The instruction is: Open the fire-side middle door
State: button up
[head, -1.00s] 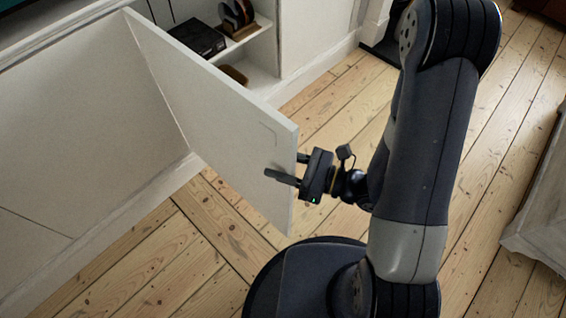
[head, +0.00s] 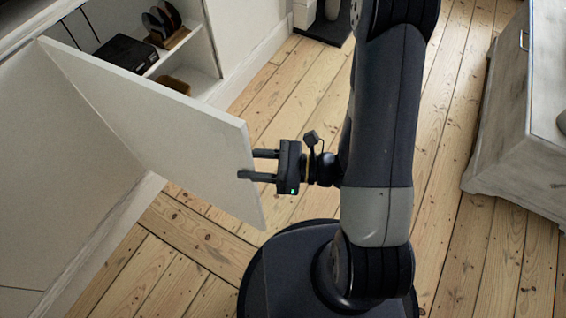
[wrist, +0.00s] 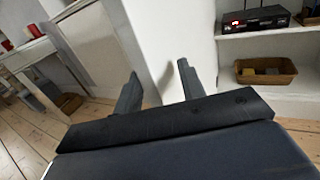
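The white cabinet door (head: 160,125) stands swung out from the cabinet, hinged at its left side in the head view. Its free edge points toward my arm. My gripper (head: 249,164) is at that free edge, with its fingers apart. One finger overlaps the door's outer face, and the other is by the inner side. In the wrist view, the white door (wrist: 165,45) rises between the two spread fingers of my gripper (wrist: 158,82). I cannot tell whether either finger touches it. The open compartment (head: 200,60) shows behind the door.
Inside the compartment are a black box (head: 122,54), a rack of discs (head: 163,20) and a brown basket (wrist: 266,72). A pale cabinet (head: 515,125) stands at the right. Bare floorboards (head: 440,190) lie between it and my arm.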

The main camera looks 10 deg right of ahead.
jog(key=s+d, duration=0.1)
jog(key=d, duration=0.6)
jog(key=shift+s+d+p, duration=0.15)
jog(key=shift+s+p, duration=0.1)
jog(key=shift+p, duration=0.15)
dwell(0.5)
jog(key=shift+w+a+b, duration=0.15)
jog(key=shift+w+a, duration=0.2)
jog(key=shift+a, duration=1.35)
jog(key=shift+w+a+b, duration=0.2)
jog(key=shift+w+a, duration=0.1)
jog(key=shift+a, duration=1.35)
jog(key=shift+w+a+b, duration=0.15)
jog(key=shift+w+a, duration=0.2)
jog(key=shift+a, duration=1.35)
